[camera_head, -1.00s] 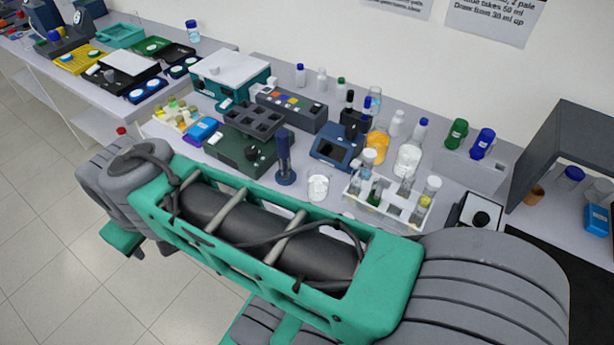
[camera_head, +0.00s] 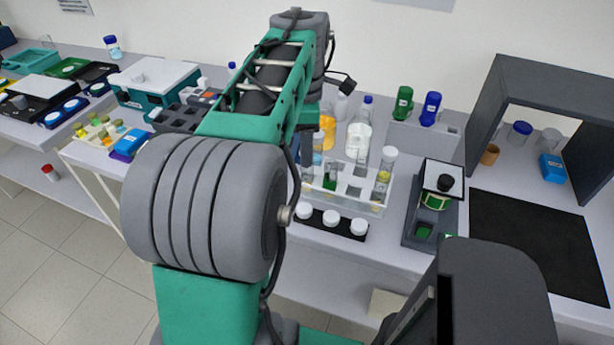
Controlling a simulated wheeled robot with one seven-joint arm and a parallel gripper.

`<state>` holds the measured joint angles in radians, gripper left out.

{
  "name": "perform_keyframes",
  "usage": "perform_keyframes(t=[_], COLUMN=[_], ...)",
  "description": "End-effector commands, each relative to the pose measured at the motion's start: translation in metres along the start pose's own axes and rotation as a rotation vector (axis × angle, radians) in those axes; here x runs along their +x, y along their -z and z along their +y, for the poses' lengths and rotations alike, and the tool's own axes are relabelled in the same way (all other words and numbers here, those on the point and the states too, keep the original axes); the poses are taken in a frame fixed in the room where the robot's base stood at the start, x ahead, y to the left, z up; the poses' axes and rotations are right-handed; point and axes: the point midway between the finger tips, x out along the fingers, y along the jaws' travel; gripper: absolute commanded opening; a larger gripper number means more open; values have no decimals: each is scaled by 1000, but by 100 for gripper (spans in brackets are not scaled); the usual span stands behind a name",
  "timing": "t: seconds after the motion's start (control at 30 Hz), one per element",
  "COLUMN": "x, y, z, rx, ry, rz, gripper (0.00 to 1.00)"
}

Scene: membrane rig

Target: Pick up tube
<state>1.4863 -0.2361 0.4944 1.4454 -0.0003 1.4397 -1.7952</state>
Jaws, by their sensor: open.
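Several clear tubes stand upright in a clear rack (camera_head: 345,199) on the bench, right of my arm. One tube (camera_head: 331,174) holds something dark green, and another (camera_head: 382,180) has yellow in it. A taller tube with a pale top (camera_head: 388,158) stands at the rack's right end. I cannot tell which tube the task means. My green and grey arm reaches up and away across the middle of the view and covers the bench just left of the rack. My gripper does not show.
A black strip with white round caps (camera_head: 331,217) lies in front of the rack. A small device with a green vial (camera_head: 435,203) stands to its right. A grey hood (camera_head: 520,85) and black mat (camera_head: 540,240) are at right. Bottles (camera_head: 403,103) stand behind.

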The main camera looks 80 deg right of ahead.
Motion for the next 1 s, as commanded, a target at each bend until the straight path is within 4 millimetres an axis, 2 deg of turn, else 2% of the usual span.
perform_keyframes(t=[0.23, 0.5, 1.0], x=[42, 49, 48], y=[0, 0, 0], z=[-2, -1, -1], rx=[1, 2, 2], ry=[1, -2, -2], rz=[0, -1, 0], gripper=[51, 51, 10])
